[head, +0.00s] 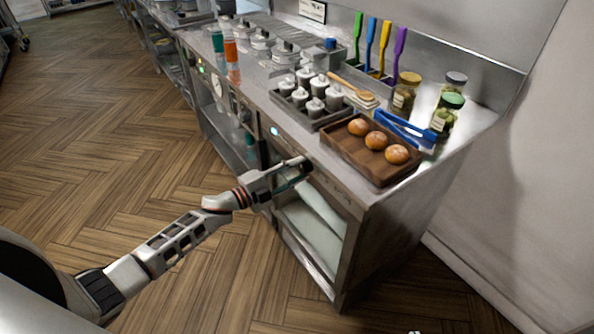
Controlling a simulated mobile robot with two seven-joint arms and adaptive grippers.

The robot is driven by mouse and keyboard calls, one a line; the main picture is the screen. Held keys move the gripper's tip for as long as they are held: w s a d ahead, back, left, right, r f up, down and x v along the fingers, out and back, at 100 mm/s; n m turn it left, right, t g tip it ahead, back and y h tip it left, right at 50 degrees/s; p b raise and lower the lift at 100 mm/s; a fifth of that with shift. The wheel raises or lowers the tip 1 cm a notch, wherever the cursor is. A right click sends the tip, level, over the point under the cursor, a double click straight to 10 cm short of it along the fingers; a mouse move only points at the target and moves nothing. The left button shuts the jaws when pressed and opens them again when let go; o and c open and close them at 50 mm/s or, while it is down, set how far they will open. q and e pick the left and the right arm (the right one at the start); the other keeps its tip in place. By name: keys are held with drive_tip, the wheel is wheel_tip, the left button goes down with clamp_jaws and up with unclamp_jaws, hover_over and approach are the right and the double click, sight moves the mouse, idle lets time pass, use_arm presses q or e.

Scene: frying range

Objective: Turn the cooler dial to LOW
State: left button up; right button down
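My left arm reaches in from the left, and its gripper (303,172) is at the front face of the steel counter, just above the open-fronted or glass-fronted cooler (312,226). The fingers are small and dark against the panel, so I cannot tell whether they are open or shut, or whether they touch anything. I cannot make out the cooler dial; the gripper covers part of the front panel there. A small lit display (275,131) shows on the panel to the upper left of the gripper.
A wooden tray (349,159) with three buns sits on the counter (403,194) above the gripper. Blue tongs (405,128), jars (405,94) and a dark rack of lidded pots (308,119) stand behind or beside it. The wooden floor (130,140) in front is clear.

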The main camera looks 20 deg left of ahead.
use_arm(q)
drive_tip(key=shift+o, duration=0.5)
drive_tip(key=shift+s+a, duration=0.1)
drive_tip(key=shift+s+a+f, duration=0.1)
drive_tip(key=shift+s+a, duration=0.1)
drive_tip(key=shift+s, duration=0.1)
drive_tip(key=v, duration=1.1)
drive_tip(key=s+d+f+n+g+y, duration=0.1)
drive_tip(key=s+d+f+n+y, duration=0.2)
drive_tip(key=s+f+n, duration=0.5)
drive_tip(key=s+d+f+n+g+y, duration=0.2)
drive_tip(key=s+d+f+n+y, duration=0.2)
drive_tip(key=s+f+n, duration=0.4)
drive_tip(key=s+n+y, duration=0.1)
drive_tip(key=s, duration=0.5)
